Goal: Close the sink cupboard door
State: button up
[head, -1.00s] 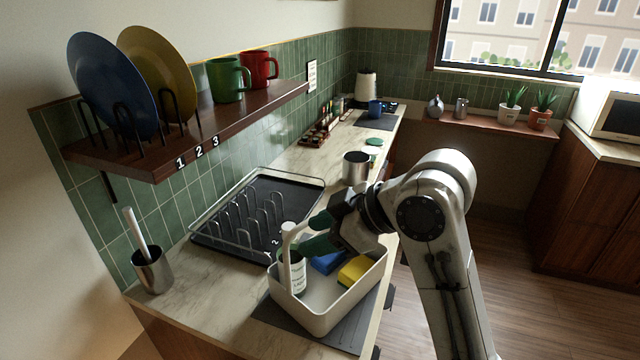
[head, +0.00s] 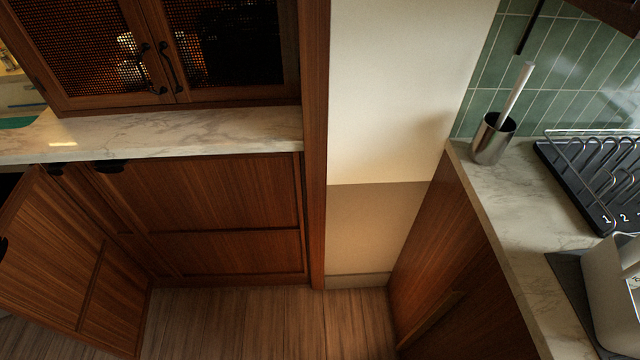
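In the head view a wooden lower cupboard door (head: 55,265) at the far left stands open, swung out at an angle from the cabinet front. A dark gap shows behind its top edge, and a dark handle (head: 3,245) sits at the picture's left edge. I cannot tell for sure whether this is the sink cupboard door; no sink basin is in view. The lower cupboard front (head: 220,195) to its right is shut flush, with a dark handle (head: 110,166) near its top. My gripper is not in view.
A marble counter (head: 200,137) runs above the cupboards, under a mesh-door cabinet (head: 240,50). The right counter (head: 480,200) holds a steel brush holder (head: 490,145), a dish rack (head: 575,180) and a white caddy (head: 610,290). The wood floor (head: 270,325) between is clear.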

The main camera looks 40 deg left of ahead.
aim_at(61, 273)
jog(key=u, duration=1.9)
jog(key=i+l+u, duration=0.15)
jog(key=l+u, duration=0.25)
jog(key=i+l+u, duration=0.1)
jog(key=l+u, duration=0.7)
jog(key=i+l+u, duration=0.15)
jog(key=l+u, duration=0.15)
